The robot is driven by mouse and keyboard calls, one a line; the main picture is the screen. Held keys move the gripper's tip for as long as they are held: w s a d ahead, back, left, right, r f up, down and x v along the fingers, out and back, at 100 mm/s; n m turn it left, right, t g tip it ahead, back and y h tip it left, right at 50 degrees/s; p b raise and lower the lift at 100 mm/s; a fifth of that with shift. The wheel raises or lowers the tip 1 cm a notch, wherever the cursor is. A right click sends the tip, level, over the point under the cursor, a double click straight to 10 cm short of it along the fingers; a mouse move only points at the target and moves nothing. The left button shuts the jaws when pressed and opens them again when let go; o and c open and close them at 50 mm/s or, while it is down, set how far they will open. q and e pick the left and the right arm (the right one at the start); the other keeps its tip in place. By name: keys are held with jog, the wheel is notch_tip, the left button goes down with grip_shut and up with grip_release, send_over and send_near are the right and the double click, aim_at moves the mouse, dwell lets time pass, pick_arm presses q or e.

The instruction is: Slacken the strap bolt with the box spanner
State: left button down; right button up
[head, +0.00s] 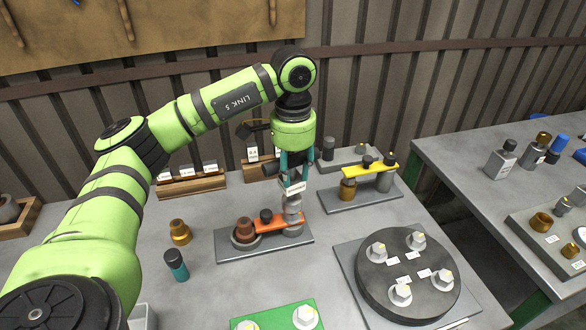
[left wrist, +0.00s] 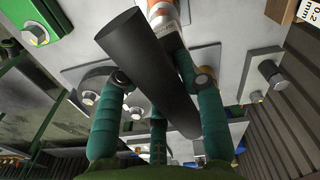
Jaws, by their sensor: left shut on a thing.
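My left gripper (head: 293,178) is shut on the box spanner, a grey shank with a white label (head: 293,188), above the right end of an orange strap (head: 277,223). The shank stands about upright over the grey stepped post at the strap end. The strap bolt is hidden there, and I cannot tell whether the spanner sits on it. In the left wrist view, a dark cylinder (left wrist: 155,75) crosses between my teal fingers (left wrist: 158,105). My right gripper is not in view.
A second fixture with a yellow strap (head: 370,170) stands behind right. A dark round flange (head: 408,278) with several bolts is at front right. Labelled wooden racks (head: 190,183) stand behind.

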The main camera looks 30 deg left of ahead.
aim_at(296, 177)
pick_arm(q)
jog(key=shift+f, duration=0.3)
jog(key=shift+f+b, duration=1.25)
jog(key=shift+f, duration=0.05)
jog(key=n, duration=0.4)
jog(key=shift+w, duration=0.15)
jog(key=n, duration=0.4)
jog(key=shift+w+n, duration=0.15)
jog(key=shift+n, duration=0.25)
jog(key=n, duration=0.4)
jog(key=shift+w, duration=0.15)
jog(key=shift+w+n, duration=0.1)
jog(key=shift+n, duration=2.4)
jog(key=shift+m, duration=0.3)
